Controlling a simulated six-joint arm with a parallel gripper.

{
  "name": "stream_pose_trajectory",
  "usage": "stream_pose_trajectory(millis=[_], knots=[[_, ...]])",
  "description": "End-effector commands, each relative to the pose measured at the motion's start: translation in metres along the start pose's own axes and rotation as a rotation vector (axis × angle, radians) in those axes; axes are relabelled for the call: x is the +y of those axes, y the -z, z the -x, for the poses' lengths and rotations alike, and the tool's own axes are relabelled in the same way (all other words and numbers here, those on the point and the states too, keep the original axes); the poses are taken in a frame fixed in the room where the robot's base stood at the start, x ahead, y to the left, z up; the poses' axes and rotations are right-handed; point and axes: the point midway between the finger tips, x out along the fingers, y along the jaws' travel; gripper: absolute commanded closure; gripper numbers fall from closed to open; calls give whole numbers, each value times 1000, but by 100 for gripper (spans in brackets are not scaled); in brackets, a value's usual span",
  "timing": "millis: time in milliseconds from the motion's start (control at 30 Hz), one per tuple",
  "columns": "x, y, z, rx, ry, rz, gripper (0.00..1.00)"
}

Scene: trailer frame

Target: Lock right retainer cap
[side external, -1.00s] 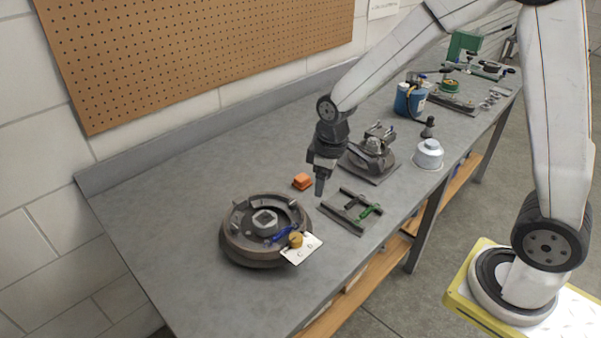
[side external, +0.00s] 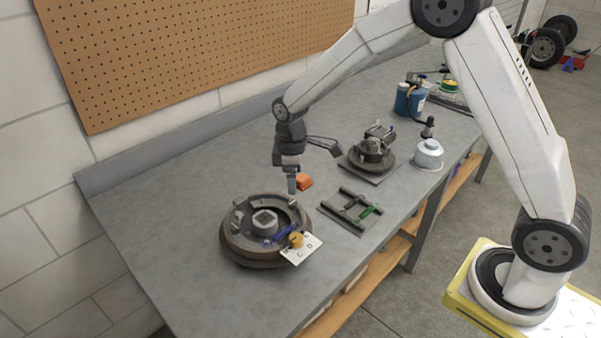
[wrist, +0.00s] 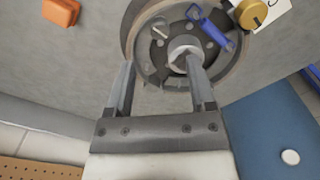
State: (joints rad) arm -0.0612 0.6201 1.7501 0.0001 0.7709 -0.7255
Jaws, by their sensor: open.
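A round brake-drum-like assembly (side external: 232,247) with a light central hub (side external: 265,222) lies on the bench. In the wrist view its brown rim (wrist: 130,17) and its hub (wrist: 184,46) show beyond my fingers. A small light metal piece (wrist: 160,28) is inside the ring; I cannot tell which part is the right retainer cap. A blue tool (wrist: 207,30) lies across the ring beside a brass knob (wrist: 250,14). My gripper (side external: 292,187) is above the far right side of the assembly. Its fingers (wrist: 160,63) are open, with nothing seen held.
A white lettered card (side external: 301,250) lies at the assembly's front right edge. An orange block (side external: 304,182) sits close behind my gripper. A dark tray with a green tool (side external: 365,212), a vise-like fixture (side external: 372,153) and a white canister (side external: 429,153) stand right. The left bench is clear.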

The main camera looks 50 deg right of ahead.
Motion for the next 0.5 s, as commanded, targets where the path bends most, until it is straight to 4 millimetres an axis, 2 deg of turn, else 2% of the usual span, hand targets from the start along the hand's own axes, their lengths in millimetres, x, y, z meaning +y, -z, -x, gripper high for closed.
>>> stream_pose_trajectory(millis=[500], knots=[[0, 0, -58, 0, 1, -1, 30]])
